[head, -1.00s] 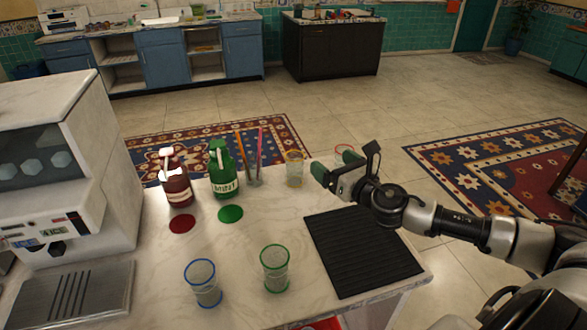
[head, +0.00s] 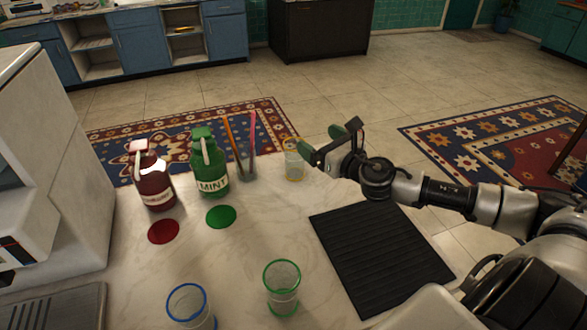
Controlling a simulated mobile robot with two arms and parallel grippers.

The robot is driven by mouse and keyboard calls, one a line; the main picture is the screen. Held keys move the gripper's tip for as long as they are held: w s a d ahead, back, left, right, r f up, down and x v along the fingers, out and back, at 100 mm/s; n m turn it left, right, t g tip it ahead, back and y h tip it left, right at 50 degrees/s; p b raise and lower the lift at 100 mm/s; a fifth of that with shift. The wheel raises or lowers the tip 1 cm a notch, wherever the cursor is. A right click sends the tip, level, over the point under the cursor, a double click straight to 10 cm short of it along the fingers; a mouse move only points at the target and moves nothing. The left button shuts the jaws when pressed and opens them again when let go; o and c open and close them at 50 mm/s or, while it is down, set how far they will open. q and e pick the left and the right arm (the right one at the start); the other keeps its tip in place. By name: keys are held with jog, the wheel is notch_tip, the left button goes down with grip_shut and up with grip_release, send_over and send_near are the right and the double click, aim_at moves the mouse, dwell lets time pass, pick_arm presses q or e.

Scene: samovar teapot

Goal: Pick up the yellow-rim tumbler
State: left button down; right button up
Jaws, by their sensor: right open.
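The yellow-rim tumbler (head: 293,168) is a clear glass with a yellow rim. It stands upright near the far edge of the marble counter (head: 245,235), right of the straw glass. My right gripper (head: 322,142) comes in from the right. Its jaws are open, and the nearer fingertip is close to the tumbler's right side by the rim. I cannot tell whether they touch. The tumbler is not between the fingers as far as I can see. My left gripper is out of view.
A glass with straws (head: 246,165), a green mint bottle (head: 208,168) and a dark red bottle (head: 153,180) stand to the left. A green-rim tumbler (head: 282,290) and a blue-rim tumbler (head: 188,308) stand in front. A black ribbed mat (head: 380,255) lies bare on the right.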

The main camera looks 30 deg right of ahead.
notch_tip(320, 180, down, 4)
jog(key=r+b, duration=0.1)
jog(key=b, duration=0.4)
send_near(302, 164)
jog(key=w, duration=0.3)
jog(key=shift+w+a+r, duration=0.15)
jog(key=shift+w+r, duration=0.05)
jog(key=shift+w, duration=0.2)
jog(key=shift+w+f, duration=0.2)
jog(key=shift+f, duration=0.15)
jog(key=shift+w+r+p, duration=0.25)
jog(key=shift+w+p, duration=0.05)
jog(key=shift+p, duration=0.15)
jog(key=shift+w+a+f, duration=0.1)
jog(key=shift+w+f, duration=0.05)
jog(key=shift+w, duration=0.85)
jog(key=shift+w+a+p, duration=0.1)
jog(key=shift+w+p, duration=0.15)
jog(key=shift+w, duration=0.85)
jog(key=shift+w+a+p, duration=0.15)
jog(key=shift+w+p, duration=0.1)
jog(key=shift+w, duration=0.9)
jog(key=shift+c, duration=0.2)
